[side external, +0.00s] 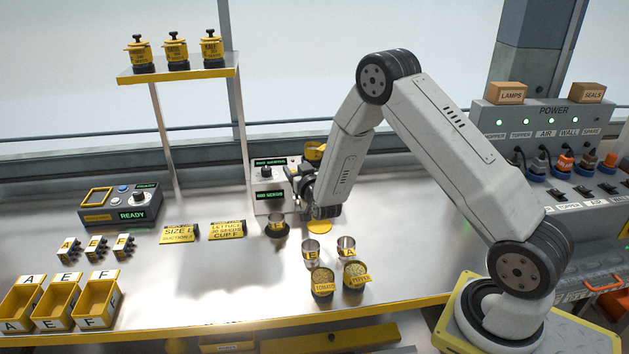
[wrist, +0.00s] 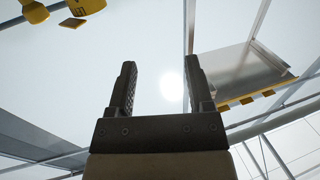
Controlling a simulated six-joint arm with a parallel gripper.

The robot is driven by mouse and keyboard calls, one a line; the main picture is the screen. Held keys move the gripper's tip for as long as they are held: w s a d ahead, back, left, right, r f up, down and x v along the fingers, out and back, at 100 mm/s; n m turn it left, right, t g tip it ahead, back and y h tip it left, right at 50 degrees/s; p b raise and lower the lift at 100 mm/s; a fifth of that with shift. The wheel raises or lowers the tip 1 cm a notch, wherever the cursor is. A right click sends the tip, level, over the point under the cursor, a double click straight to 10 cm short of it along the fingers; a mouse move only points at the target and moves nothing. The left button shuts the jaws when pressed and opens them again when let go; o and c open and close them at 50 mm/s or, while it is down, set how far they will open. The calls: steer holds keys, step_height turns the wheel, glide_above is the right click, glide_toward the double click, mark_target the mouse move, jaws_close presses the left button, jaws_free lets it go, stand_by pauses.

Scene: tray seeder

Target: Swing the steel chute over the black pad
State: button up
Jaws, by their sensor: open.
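My gripper (side external: 298,172) is beside the grey seeder unit (side external: 268,206) with green displays, at the back middle of the bench. In the wrist view my gripper (wrist: 160,90) has its two dark fingers apart with nothing between them. A small cup (side external: 277,222) stands in front of the seeder, on what looks like the black pad (side external: 277,233). A yellow disc (side external: 320,227) lies to its right, partly below my wrist. I cannot make out the steel chute; my gripper and wrist cover part of the seeder's right side.
Steel cups E (side external: 311,252) and A (side external: 346,248) and seed pots (side external: 322,284) stand in front of my wrist. Yellow bins (side external: 60,302) and a control box (side external: 121,204) are left. A yellow-edged shelf (side external: 178,74) rises behind.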

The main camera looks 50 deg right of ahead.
mark_target(298, 201)
steer(key=shift+f, duration=0.15)
steer(key=shift+f, duration=3.15)
steer(key=shift+w+f, duration=0.15)
steer(key=shift+f, duration=0.1)
steer(key=shift+x, duration=1.35)
steer(key=shift+d+r, duration=0.1)
jaws_close()
